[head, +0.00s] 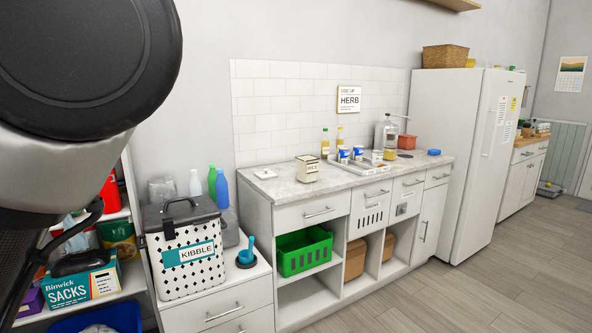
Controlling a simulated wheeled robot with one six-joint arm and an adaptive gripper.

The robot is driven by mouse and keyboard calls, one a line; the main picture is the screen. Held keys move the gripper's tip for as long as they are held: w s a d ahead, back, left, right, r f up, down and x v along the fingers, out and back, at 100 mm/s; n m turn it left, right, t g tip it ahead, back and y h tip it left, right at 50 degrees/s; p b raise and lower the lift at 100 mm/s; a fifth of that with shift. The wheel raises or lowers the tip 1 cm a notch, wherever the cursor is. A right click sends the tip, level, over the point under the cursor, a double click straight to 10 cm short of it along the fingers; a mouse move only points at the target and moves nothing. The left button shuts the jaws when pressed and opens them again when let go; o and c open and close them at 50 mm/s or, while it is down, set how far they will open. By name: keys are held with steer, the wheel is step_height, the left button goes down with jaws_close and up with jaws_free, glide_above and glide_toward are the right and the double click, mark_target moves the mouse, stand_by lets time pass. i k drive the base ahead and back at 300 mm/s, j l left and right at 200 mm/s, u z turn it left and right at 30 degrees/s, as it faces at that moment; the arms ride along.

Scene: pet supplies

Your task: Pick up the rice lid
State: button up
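A small flat white square piece (265,174), which looks like a lid, lies on the left end of the grey counter (284,190). I cannot tell whether the canister is open or covered at the top. Part of my own arm fills the upper left, close to the camera. My gripper is not in view.
A patterned KIBBLE bin (184,275) with a dark handled lid stands left on a lower cabinet, near bottles (221,188) and a teal scoop (247,255). Blue-white cans (343,154) and a tray (361,168) sit right of the canister. Wooden floor (440,297) is clear in front.

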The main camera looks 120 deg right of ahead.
mark_target(265, 174)
steer(key=k+l+z, duration=0.7)
steer(key=j+z, duration=0.1)
steer(key=z, duration=3.2)
